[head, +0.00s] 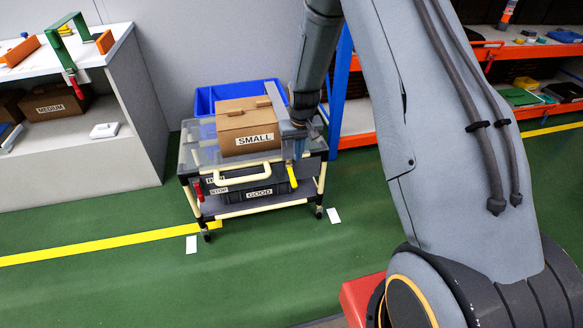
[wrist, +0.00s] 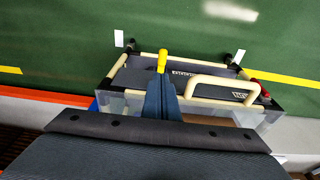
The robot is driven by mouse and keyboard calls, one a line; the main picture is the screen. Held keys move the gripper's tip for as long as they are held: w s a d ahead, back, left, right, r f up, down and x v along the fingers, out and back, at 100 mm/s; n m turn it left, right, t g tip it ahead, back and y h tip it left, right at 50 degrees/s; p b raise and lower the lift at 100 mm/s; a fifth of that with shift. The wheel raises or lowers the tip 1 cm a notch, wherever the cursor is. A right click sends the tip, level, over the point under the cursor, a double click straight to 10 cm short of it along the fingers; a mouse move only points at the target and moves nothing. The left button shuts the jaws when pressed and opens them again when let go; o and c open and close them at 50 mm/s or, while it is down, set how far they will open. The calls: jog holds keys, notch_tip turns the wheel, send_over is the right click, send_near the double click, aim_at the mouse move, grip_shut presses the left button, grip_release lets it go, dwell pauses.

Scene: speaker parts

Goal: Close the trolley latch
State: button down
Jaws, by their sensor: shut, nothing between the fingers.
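The trolley (head: 205,155) has a clear top tray and cream rails, and a cream handle (head: 245,175) on its front. A yellow lever-like piece (head: 292,177) hangs at its front right corner. A red one (head: 197,190) is at the front left. Which of them is the latch I cannot tell for sure. My gripper (head: 294,152) is shut and empty, pointing down just above the yellow piece at the tray's front right. In the wrist view, the yellow piece (wrist: 162,62) lies right beyond the fingertips (wrist: 161,82). Whether they touch is unclear.
A box marked SMALL (head: 248,128) stands in the trolley's tray, close to my gripper. A dark crate marked GOOD (head: 240,193) sits below. A blue bin (head: 206,98) is behind. Shelves stand at both sides. Green floor (head: 270,260) in front is clear.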

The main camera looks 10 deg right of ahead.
aim_at(294, 181)
jog(key=f, duration=0.4)
jog(key=w+f, duration=0.1)
jog(key=f, duration=0.4)
jog(key=w+f, duration=0.1)
jog(key=f, duration=0.3)
jog(key=shift+w+a+f+p, duration=0.2)
jog(key=shift+a+f+p, duration=0.1)
jog(key=shift+a, duration=0.05)
